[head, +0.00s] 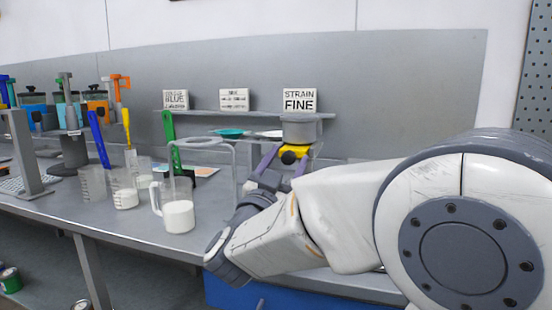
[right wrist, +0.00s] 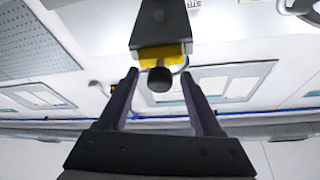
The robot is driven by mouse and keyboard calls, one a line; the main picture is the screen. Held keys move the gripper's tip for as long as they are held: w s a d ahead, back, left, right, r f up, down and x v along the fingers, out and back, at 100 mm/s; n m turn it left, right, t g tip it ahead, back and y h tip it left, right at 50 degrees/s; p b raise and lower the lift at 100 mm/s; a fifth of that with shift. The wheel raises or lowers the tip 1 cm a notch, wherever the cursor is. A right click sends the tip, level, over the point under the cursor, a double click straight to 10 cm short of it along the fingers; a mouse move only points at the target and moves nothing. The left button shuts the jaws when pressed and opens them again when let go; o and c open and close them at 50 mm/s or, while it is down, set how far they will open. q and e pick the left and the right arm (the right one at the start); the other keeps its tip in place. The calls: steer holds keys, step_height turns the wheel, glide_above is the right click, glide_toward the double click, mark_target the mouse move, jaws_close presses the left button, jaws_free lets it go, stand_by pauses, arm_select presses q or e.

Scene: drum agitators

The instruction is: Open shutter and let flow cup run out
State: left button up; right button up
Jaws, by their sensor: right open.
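The grey flow cup (head: 300,129) stands at the back right of the bench in the head view. Under it is a yellow shutter block (head: 297,150) with a black knob (head: 288,157). My right gripper (head: 285,160) is open, with its purple fingers on either side of the knob. In the right wrist view the knob (right wrist: 159,80) and yellow block (right wrist: 163,53) show centrally between the open fingers (right wrist: 159,74), with a gap at each side. My right arm hides what is below the cup. My left gripper is not in view.
A clear jug of white liquid (head: 179,217) stands near the bench's front edge, left of my right arm. Several beakers, coloured-handled tools and a grey stand (head: 24,150) are farther left. A shelf (head: 250,113) behind holds signs, one reading "STRAIN FINE" (head: 300,100).

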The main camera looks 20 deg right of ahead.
steer(key=shift+w+d+r, duration=0.1)
steer(key=shift+w+d, duration=0.15)
jaws_close()
stand_by(1.4)
